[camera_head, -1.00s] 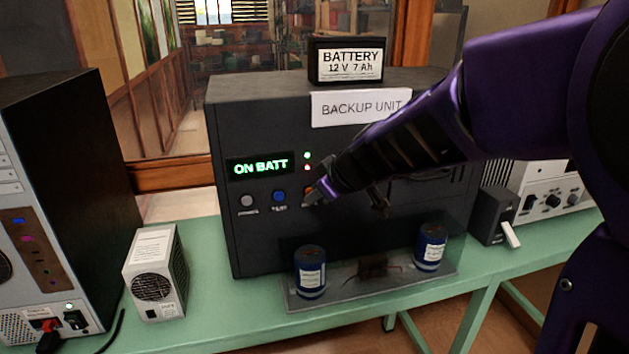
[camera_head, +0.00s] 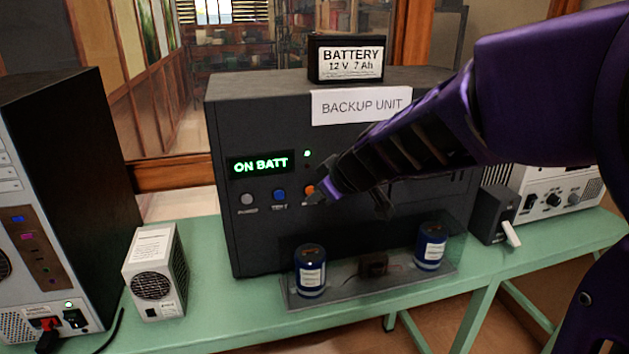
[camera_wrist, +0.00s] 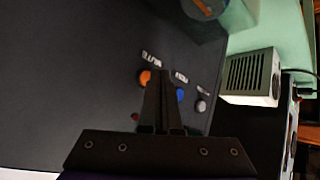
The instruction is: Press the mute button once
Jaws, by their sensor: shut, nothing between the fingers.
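The backup unit (camera_head: 240,225) is a dark box with a lit green "ON BATT" display (camera_head: 260,165). Below it are a grey button (camera_head: 247,200), a blue button (camera_head: 279,196) and the orange mute button (camera_head: 309,190). In the wrist view the orange button (camera_wrist: 145,77) has a label reading "MUTE" beside it. My gripper (camera_head: 319,197) is shut and empty, its tip right at the orange button and partly covering it and its label. In the wrist view the fingertips (camera_wrist: 161,74) overlap the panel beside the orange button. I cannot tell whether they touch it.
A green indicator (camera_head: 307,154) is lit above a dark one. A battery (camera_head: 346,62) sits on the unit. A clear tray (camera_head: 345,292) with two blue cylinders (camera_head: 310,270) stands in front. A small white fan box (camera_head: 155,273) is left on the green bench (camera_head: 215,315).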

